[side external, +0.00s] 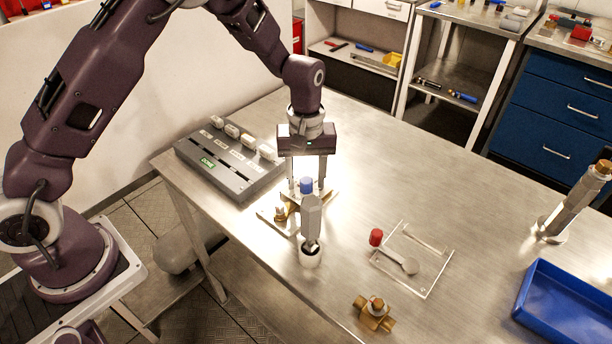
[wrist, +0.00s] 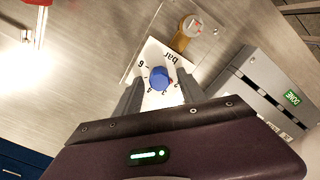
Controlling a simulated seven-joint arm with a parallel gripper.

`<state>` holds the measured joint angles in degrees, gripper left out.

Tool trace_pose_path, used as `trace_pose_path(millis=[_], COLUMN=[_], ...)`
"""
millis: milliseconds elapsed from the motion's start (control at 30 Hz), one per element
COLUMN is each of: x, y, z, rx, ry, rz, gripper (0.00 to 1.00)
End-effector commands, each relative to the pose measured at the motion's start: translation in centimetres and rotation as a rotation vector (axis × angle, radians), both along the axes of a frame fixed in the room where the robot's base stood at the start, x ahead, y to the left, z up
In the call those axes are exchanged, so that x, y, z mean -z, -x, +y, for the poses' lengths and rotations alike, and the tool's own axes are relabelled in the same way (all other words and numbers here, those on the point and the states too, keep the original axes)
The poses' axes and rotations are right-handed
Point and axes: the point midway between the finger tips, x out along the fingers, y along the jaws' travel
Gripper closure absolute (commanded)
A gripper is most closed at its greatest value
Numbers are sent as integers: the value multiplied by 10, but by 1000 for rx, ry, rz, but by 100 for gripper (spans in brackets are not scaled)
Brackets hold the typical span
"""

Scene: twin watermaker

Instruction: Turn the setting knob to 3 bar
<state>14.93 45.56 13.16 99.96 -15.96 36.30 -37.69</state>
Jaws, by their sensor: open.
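The setting knob is blue (side external: 307,185) and stands on a unit near the table's middle. In the wrist view the blue knob (wrist: 159,77) sits on a white dial plate (wrist: 153,54) marked "bar" and with numbers, one of them a 6. A small red mark shows at the knob's lower right; I cannot tell which number the knob points to. My gripper (side external: 306,184) points down over the knob. Its open fingers, also in the wrist view (wrist: 158,82), stand on either side of the knob. I cannot tell if they touch it.
A grey box with a green DONE label (side external: 208,162) lies left of the knob. A grey hexagonal part (side external: 311,216) stands in front of it. A clear tray (side external: 430,281) with a spoon-like tool, a brass fitting (side external: 374,313) and a blue bin (side external: 570,305) are to the right.

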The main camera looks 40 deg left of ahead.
Motion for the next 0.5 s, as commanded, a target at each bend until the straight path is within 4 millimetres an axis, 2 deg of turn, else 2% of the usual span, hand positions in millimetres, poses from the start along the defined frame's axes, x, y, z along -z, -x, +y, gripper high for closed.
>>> trace_pose_path(millis=[67, 200, 300, 500], x=[0, 0, 0, -1], y=[0, 0, 0, 0], z=[0, 0, 0, 0], rx=[0, 0, 0, 7], ry=[0, 0, 0, 0], rz=[0, 0, 0, 0], gripper=[57, 84, 100, 100])
